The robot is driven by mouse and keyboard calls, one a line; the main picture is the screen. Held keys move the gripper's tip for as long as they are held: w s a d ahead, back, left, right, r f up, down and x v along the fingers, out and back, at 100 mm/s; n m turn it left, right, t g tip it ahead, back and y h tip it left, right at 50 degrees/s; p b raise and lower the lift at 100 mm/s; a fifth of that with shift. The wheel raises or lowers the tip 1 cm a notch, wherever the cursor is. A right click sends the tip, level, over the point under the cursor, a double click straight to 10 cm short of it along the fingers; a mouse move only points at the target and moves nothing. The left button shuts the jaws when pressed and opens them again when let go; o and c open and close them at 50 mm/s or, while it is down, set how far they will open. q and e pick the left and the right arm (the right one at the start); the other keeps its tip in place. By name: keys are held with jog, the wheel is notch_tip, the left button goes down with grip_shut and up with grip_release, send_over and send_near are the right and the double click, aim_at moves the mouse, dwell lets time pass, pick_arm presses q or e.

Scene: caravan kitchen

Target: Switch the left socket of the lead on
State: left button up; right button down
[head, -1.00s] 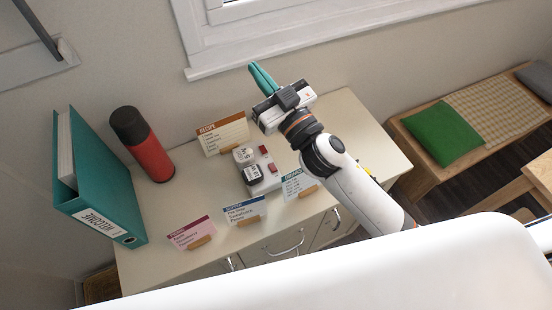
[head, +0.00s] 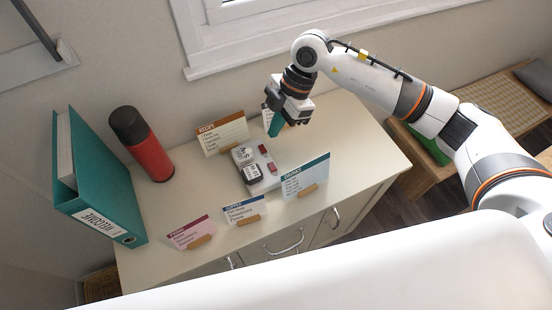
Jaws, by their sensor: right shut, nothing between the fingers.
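The lead's socket block (head: 262,178) lies on the cabinet top, white, with two plugs in it and two red switches along its right side. One plug (head: 243,156) sits toward the back and the other plug (head: 252,174) toward the front. The red switches (head: 263,149) and (head: 271,167) are too small to tell on from off. My left gripper is out of view.
Upright cards stand around the block: recipe (head: 222,137), drinks (head: 306,176), supper (head: 242,210) and a pink one (head: 190,232). Another card is partly hidden behind my right gripper. A red flask (head: 150,155) and teal binder (head: 97,185) stand left. The cabinet top (head: 360,150) is clear at right.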

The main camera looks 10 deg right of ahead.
jog(key=shift+w+d+m+h, duration=0.2)
jog(key=shift+d+h, duration=0.15)
jog(key=shift+d, duration=0.3)
jog(key=shift+w+d+m+h, duration=0.15)
jog(key=shift+d+h, duration=0.2)
jog(key=shift+d, duration=0.25)
jog(key=p, duration=0.4)
send_near(273, 170)
jog(key=x, duration=0.5)
jog(key=shift+a+f, duration=0.2)
jog(key=shift+f, duration=0.4)
